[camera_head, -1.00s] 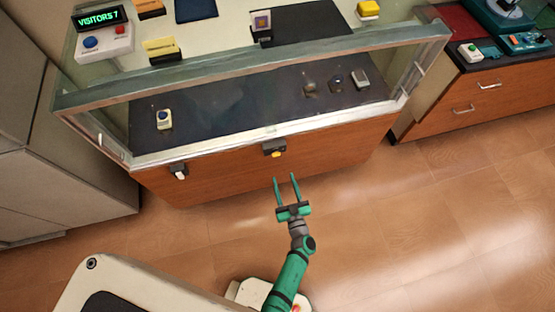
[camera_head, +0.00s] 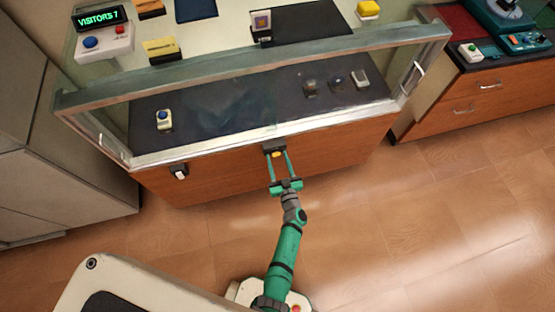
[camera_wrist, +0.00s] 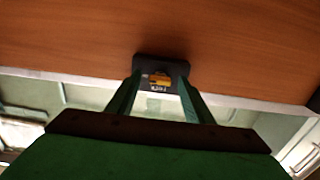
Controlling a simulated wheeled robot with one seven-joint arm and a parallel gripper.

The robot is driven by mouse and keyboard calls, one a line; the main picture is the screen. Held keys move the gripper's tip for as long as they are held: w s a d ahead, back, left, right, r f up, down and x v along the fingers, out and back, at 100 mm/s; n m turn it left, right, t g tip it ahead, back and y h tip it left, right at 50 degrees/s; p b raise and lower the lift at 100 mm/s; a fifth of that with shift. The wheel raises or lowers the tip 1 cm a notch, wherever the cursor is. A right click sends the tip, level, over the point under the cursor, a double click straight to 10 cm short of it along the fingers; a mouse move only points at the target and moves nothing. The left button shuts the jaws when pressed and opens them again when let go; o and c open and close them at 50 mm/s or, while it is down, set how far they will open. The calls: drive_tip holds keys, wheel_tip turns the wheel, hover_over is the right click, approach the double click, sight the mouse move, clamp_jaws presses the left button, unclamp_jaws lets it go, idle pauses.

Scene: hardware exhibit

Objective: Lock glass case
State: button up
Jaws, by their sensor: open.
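The glass case (camera_head: 240,68) has a glass front in a pale metal frame on a wooden base. A dark lock block with a yellow knob (camera_head: 277,154) sits on the base front, just below the glass. In the wrist view the lock (camera_wrist: 158,77) shows a yellow part and a small label, too blurred to read surely. My gripper (camera_head: 280,163) is open, its two green fingers on either side of the yellow knob. In the wrist view the fingertips (camera_wrist: 159,82) reach the block's face; I cannot tell whether they touch the knob.
A white and black fitting (camera_head: 179,172) is on the base front to the left. A wooden drawer cabinet (camera_head: 490,95) stands at the right, pale cabinets (camera_head: 60,150) at the left. The floor (camera_head: 430,220) at the right is clear.

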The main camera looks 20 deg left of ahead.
drive_tip(key=shift+c, duration=0.4)
drive_tip(key=c, duration=1)
drive_tip(key=shift+o, duration=0.2)
drive_tip(key=shift+n, duration=0.4)
drive_tip(key=n, duration=1.7)
drive_tip(key=shift+s, duration=0.15)
drive_tip(key=o, duration=1)
